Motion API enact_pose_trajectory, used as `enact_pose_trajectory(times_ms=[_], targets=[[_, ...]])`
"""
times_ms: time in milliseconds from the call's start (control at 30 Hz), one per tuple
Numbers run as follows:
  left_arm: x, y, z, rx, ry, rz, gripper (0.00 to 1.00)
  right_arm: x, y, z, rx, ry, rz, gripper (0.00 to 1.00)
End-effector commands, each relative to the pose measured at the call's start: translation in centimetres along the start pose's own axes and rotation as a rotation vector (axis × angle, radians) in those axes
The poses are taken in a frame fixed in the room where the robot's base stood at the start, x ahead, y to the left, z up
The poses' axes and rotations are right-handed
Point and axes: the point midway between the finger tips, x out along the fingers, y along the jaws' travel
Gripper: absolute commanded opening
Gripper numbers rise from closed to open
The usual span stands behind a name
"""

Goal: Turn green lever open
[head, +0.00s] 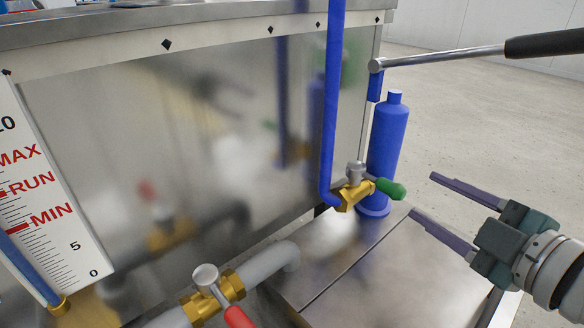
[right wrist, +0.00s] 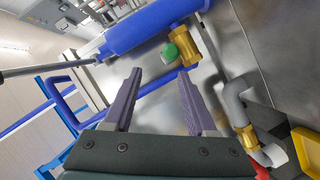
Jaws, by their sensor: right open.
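The green lever (head: 390,189) is on a small brass valve (head: 354,193) at the foot of a vertical blue pipe (head: 334,95), right of centre in the head view. It points right, towards my right gripper (head: 422,194). That gripper is open and empty, its two purple fingers apart, with the tips a little to the right of the lever and not visibly touching it. In the right wrist view the green lever (right wrist: 181,43) shows end-on beyond the fingertips, beside the brass valve (right wrist: 206,42). My left gripper is not in view.
A blue cylinder (head: 388,140) stands just behind the lever, with a long black-handled pump bar (head: 440,57) above it. A red-handled valve (head: 238,317) is on a grey pipe at the bottom. A steel tank wall (head: 200,130) stands left; open floor lies right.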

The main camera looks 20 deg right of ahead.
Motion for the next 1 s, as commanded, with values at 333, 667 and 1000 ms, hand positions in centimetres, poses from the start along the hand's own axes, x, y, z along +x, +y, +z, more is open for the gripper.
enact_pose_trajectory(times_ms=[333,667,1000], targets=[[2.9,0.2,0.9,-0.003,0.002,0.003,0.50,2.8,-1.8,0.9,-0.020,0.023,-0.005,0.57],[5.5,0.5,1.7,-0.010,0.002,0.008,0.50,8.6,-1.7,0.8,-0.018,0.019,-0.004,0.57],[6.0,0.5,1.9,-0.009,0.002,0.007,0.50,10.3,-1.6,0.7,-0.016,0.017,-0.007,0.57]])
